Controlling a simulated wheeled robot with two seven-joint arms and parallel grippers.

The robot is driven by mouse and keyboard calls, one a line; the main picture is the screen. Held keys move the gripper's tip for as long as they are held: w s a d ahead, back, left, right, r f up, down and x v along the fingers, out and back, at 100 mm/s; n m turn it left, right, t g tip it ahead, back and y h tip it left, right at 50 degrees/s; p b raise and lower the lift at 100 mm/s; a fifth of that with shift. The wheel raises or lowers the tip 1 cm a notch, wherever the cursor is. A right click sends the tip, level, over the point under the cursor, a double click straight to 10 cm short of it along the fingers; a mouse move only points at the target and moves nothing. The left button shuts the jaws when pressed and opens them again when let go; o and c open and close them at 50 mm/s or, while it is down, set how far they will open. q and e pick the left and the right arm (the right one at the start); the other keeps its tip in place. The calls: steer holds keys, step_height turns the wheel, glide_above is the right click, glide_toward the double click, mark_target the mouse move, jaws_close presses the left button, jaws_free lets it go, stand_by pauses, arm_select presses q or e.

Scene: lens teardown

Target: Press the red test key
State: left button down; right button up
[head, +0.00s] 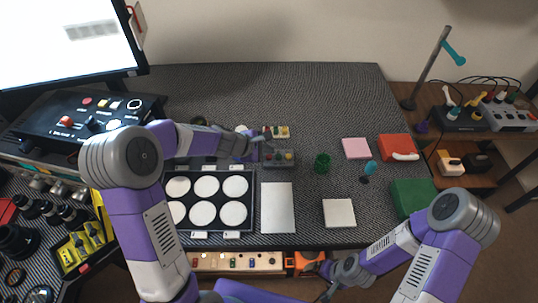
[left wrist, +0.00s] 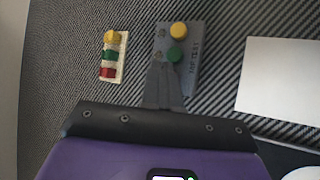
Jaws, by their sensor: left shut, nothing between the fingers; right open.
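A grey test box (head: 279,159) lies on the dark woven mat in the head view. In the left wrist view the test box (left wrist: 192,75) carries a yellow key (left wrist: 178,31), a green key (left wrist: 177,56) and a "TEST" label. My left gripper (head: 262,150) is shut and empty. In the left wrist view its closed fingertips (left wrist: 164,72) overlap the lower part of the box and hide that part. No red key shows clearly there; I cannot tell whether the fingers touch the box. My right gripper (head: 327,292) is open, small and partly cut off at the bottom edge.
A strip with yellow, green and red blocks (left wrist: 112,57) lies beside the box. A tray of white discs (head: 250,215) and a white sheet (head: 278,208) lie in front. A green cup (head: 322,163) stands to the right.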

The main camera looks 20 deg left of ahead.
mark_target(267, 158)
arm_select(q)
step_height(267, 158, up, 5)
steer(key=p, duration=0.4)
steer(key=shift+r+p, duration=0.1)
steer(key=shift+p, duration=0.3)
stand_by(0.5)
